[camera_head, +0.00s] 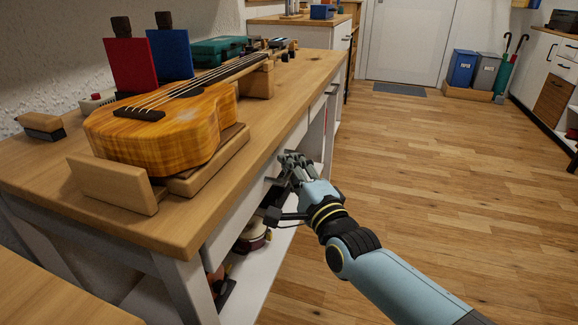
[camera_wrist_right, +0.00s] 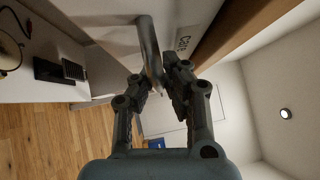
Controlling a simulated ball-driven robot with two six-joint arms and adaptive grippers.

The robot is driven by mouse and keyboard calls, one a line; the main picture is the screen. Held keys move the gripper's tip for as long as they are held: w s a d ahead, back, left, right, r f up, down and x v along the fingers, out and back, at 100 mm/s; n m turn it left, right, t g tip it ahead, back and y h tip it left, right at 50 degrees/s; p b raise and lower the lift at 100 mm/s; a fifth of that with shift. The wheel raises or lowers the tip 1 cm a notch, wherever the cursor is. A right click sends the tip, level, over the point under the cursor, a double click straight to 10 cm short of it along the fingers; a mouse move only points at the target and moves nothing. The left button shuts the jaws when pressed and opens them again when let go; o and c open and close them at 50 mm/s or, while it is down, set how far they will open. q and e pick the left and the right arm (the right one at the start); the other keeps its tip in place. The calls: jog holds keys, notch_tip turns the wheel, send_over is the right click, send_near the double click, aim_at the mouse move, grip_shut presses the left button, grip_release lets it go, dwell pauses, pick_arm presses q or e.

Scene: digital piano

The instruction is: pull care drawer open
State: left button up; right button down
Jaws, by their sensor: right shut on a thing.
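The care drawer (camera_wrist_right: 112,25) is white and sits under the wooden bench top. Its "CARE" label (camera_wrist_right: 186,40) shows beside the metal bar handle (camera_wrist_right: 149,45) in the right wrist view. My right gripper (camera_head: 290,165) is at the bench's front side in the head view. In the right wrist view its fingers (camera_wrist_right: 159,78) are closed around the handle's end. In the head view the gripper hides the handle, and I cannot tell whether the drawer stands out from the bench. My left gripper is not in view.
A wooden ukulele (camera_head: 165,120) rests in a wooden cradle on the bench top (camera_head: 50,185). Red (camera_head: 131,65) and blue (camera_head: 171,54) items stand behind it. A lower shelf (camera_head: 258,275) holds several things. The wooden floor (camera_head: 430,165) to the right is clear.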

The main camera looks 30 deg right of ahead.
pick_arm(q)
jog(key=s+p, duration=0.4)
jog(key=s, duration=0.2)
pick_arm(e)
jog(key=s+d, duration=1.6)
jog(key=s, duration=0.2)
jog(key=shift+s+f, duration=0.15)
jog(key=shift+f, duration=0.25)
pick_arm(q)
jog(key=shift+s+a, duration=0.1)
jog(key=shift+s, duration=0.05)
pick_arm(e)
jog(key=c, duration=1.4)
grip_release()
jog(key=shift+r, duration=0.1)
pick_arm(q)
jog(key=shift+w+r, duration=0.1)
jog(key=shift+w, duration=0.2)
pick_arm(e)
jog(key=shift+r, duration=0.1)
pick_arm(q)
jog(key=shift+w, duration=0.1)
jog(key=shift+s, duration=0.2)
pick_arm(e)
jog(key=s+f, duration=0.1)
jog(key=s, duration=1)
jog(key=shift+s+a+f, duration=0.3)
jog(key=shift+s+a, duration=0.1)
